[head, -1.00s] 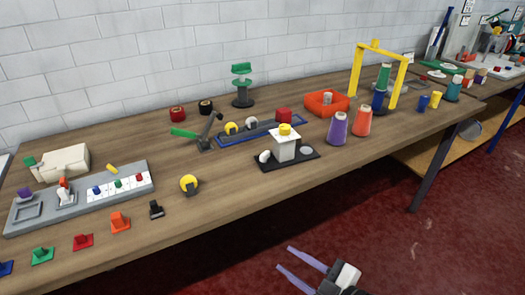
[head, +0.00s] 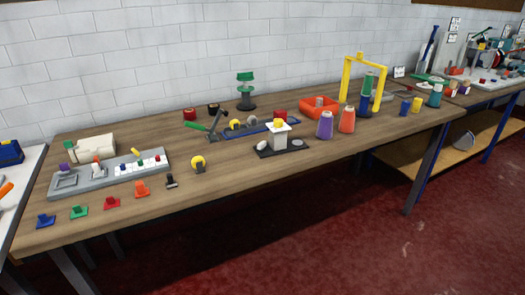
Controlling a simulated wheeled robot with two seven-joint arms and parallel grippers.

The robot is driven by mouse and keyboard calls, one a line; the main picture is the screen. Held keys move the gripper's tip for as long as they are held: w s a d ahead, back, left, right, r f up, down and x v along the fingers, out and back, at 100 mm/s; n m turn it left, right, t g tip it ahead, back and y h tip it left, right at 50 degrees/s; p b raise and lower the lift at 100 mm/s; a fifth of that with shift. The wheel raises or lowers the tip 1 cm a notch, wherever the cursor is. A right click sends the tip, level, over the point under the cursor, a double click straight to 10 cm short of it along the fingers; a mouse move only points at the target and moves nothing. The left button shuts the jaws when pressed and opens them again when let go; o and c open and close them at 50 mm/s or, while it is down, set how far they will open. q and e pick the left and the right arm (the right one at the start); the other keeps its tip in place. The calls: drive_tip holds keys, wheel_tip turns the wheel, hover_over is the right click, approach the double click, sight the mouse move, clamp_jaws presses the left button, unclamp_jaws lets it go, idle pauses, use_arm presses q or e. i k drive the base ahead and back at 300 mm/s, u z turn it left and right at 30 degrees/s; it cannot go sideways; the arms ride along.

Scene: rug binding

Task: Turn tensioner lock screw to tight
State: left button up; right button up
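I cannot tell for certain which part is the tensioner lock screw. A white post with a yellow knob (head: 279,124) on top stands on a black base plate (head: 268,155) at mid-table, with a pale round part on each side. Behind it is a blue-framed fixture (head: 221,140) with a yellow wheel (head: 234,125), a grey wheel (head: 253,122) and a red block (head: 280,115). A lever with a green handle (head: 198,126) stands at its left end. Neither of my grippers is in view.
A grey tray (head: 90,189) and several coloured clips (head: 110,203) occupy the table's left. The front middle of the wooden table (head: 250,187) is clear.

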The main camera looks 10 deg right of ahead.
sight(262, 144)
drive_tip(key=u, duration=0.2)
drive_tip(key=i, duration=1.05)
drive_tip(key=z, duration=0.3)
